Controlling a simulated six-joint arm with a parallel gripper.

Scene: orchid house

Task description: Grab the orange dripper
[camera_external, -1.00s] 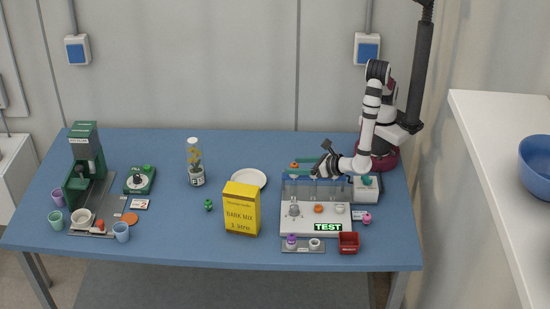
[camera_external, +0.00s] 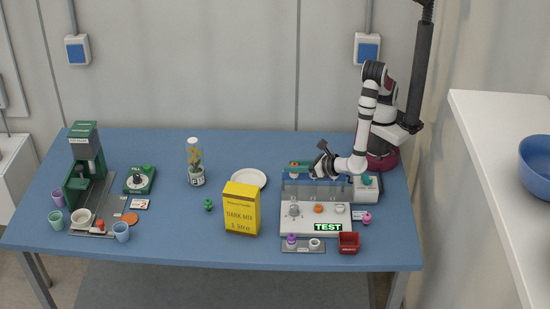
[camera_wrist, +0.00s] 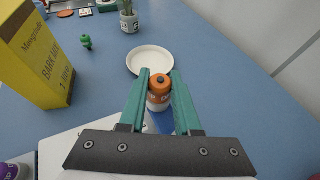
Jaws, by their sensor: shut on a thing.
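The orange dripper (camera_wrist: 158,98) is a small bottle with an orange top, a dark tip and a white lower part. It stands between the two green fingers of my gripper (camera_wrist: 159,85) in the wrist view. The fingers are shut on it from both sides. In the external view my gripper (camera_external: 297,170) is low over the blue table, behind the white test station, and a bit of the orange dripper (camera_external: 294,164) shows at the fingers. I cannot tell whether its base touches the table.
A white plate (camera_wrist: 150,61) lies just beyond the dripper. A yellow bark mix box (camera_external: 242,209) stands to the left. The test station (camera_external: 291,222) with its grey upright panel (camera_external: 330,192) is in front of my gripper. A red bin (camera_external: 349,243) sits at the front right.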

